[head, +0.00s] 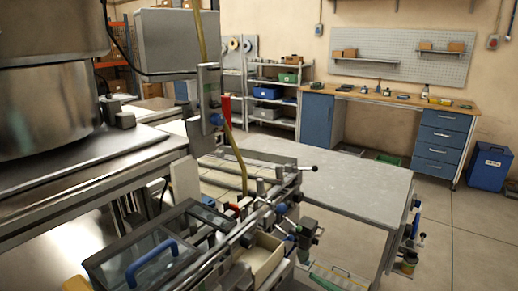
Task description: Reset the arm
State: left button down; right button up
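Neither of my grippers shows in the head view, and I cannot make out either arm. Whether they hold anything cannot be seen. Round, reel-like discs (233,44) hang on a panel at the back, too small to tell more.
A steel machine with a large drum (45,108) fills the left. A rail assembly with a clear-lidded box (150,250) stands at the bottom centre. A grey table (345,182) is beyond it. A workbench (400,101), shelving (270,79) and blue bin (489,168) line the back. Floor is clear at the right.

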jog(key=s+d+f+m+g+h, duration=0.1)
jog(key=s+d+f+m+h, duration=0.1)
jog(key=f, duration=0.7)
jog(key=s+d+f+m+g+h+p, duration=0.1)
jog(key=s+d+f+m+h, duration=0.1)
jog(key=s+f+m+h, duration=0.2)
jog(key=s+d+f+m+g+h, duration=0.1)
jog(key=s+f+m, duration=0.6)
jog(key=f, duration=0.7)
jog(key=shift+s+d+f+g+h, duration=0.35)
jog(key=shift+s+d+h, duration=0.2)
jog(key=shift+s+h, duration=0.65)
